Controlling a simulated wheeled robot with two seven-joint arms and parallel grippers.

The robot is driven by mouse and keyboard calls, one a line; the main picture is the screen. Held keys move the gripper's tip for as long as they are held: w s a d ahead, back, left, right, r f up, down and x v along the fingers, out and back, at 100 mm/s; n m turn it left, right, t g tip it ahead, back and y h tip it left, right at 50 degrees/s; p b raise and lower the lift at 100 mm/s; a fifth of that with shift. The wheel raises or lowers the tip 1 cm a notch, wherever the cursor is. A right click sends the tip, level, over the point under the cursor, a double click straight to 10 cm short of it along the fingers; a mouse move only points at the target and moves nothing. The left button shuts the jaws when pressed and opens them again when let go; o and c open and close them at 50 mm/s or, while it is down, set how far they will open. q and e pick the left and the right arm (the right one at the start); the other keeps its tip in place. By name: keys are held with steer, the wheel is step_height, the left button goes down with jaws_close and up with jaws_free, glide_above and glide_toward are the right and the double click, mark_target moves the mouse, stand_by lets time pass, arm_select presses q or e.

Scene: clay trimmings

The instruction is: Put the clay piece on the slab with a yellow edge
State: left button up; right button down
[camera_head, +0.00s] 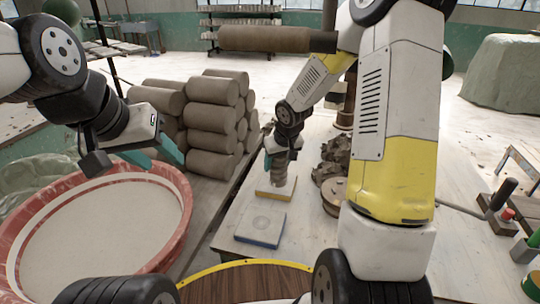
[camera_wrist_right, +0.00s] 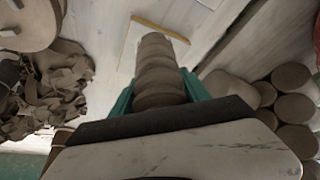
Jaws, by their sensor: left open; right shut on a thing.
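The clay piece (camera_wrist_right: 160,72) is a ridged grey-brown column, held between the teal fingers of my right gripper (camera_wrist_right: 158,92). In the head view my right gripper (camera_head: 279,158) is over the slab with a yellow edge (camera_head: 262,194), and the clay piece (camera_head: 284,181) shows just below it. In the right wrist view the far end of the piece overlaps the yellow-edged slab (camera_wrist_right: 130,58); I cannot tell whether they touch. A slab with a blue edge (camera_head: 260,228) lies nearer on the table, bare. My left gripper (camera_head: 152,158) is open and empty above the red-rimmed tub.
The red-rimmed tub (camera_head: 186,222) of pale material stands at left. Clay rolls (camera_head: 209,127) are stacked behind it. Clay trimmings (camera_wrist_right: 62,85) and a round clay disc (camera_head: 333,190) lie beside the slabs. A tool with a red button (camera_head: 507,214) is at the right.

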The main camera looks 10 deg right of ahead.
steer(key=shift+w+d+f, duration=0.1)
steer(key=shift+w+f, duration=0.55)
steer(key=shift+w, duration=0.25)
steer(key=shift+w+d+f, duration=0.1)
steer(key=shift+w+f, duration=0.55)
steer(key=shift+w, duration=0.25)
steer(key=shift+w+f, duration=0.65)
steer(key=shift+w, duration=0.25)
steer(key=shift+f, duration=0.1)
steer(key=c, duration=0.5)
jaws_free()
steer(key=shift+f, duration=0.1)
